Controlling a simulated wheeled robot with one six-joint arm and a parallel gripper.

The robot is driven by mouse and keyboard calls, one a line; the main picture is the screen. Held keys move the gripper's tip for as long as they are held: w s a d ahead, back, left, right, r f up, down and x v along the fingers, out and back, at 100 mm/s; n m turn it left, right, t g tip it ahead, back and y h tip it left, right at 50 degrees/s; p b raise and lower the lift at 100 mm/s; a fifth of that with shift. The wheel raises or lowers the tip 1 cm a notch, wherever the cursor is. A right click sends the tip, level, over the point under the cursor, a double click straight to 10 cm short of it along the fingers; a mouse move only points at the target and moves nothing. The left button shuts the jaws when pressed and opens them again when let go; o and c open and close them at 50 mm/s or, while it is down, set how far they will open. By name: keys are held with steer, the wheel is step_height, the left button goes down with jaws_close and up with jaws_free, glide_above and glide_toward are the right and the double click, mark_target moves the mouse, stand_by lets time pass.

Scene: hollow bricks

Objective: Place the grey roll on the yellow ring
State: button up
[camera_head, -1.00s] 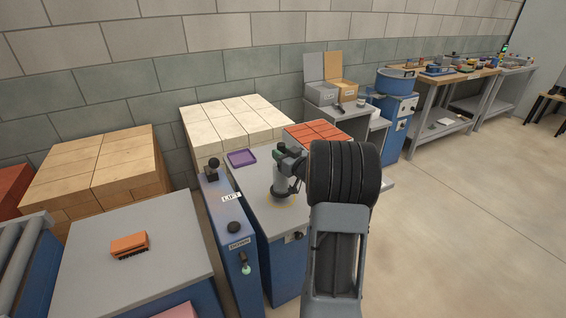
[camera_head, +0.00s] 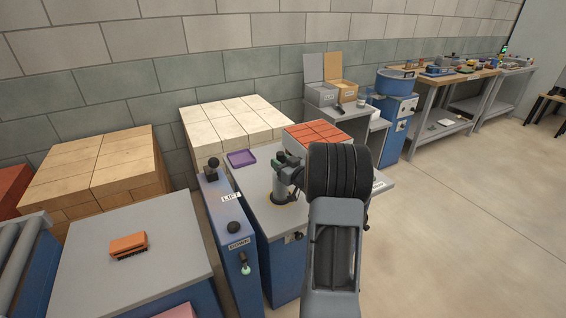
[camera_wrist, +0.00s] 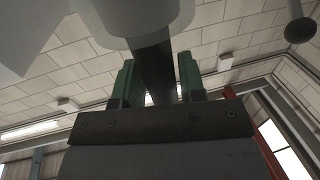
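The grey roll (camera_head: 280,187) stands upright on the grey bench, with its base over the yellow ring (camera_head: 290,203). Part of the ring shows around the base; whether the roll touches it is hard to see. My gripper (camera_head: 282,166) is at the top of the roll, partly hidden by my own arm. In the wrist view my gripper (camera_wrist: 157,78) has green fingers on either side of a dark bar, with the pale grey underside of a round body (camera_wrist: 145,22) above. Thin light gaps show beside the bar, so I cannot tell whether the fingers press on it.
A purple tray (camera_head: 241,158) lies at the bench's back left. Red bricks (camera_head: 317,134) are stacked behind my arm, pale blocks (camera_head: 235,120) at the back. A blue lift panel (camera_head: 228,225) with black knobs borders the bench on the left. An orange brush (camera_head: 128,244) lies on the left table.

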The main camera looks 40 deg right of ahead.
steer(key=shift+o, duration=1.4)
steer(key=shift+r, duration=0.3)
steer(key=s, duration=1.1)
steer(key=w+a+r+m+g+h, duration=0.1)
steer(key=a+m+g+h, duration=0.1)
steer(key=a+g+h, duration=0.45)
steer(key=s+a+f+g+y, duration=0.1)
steer(key=s+a+g+y, duration=0.1)
steer(key=s+a+g, duration=0.2)
steer(key=s+a+n+g+y, duration=0.1)
steer(key=s+a+g+y, duration=0.2)
steer(key=s+a, duration=0.7)
steer(key=a+g, duration=0.1)
steer(key=a, duration=0.4)
steer(key=shift+s+a+f+y, duration=0.25)
steer(key=shift+s+f+y, duration=0.1)
steer(key=shift+s, duration=0.05)
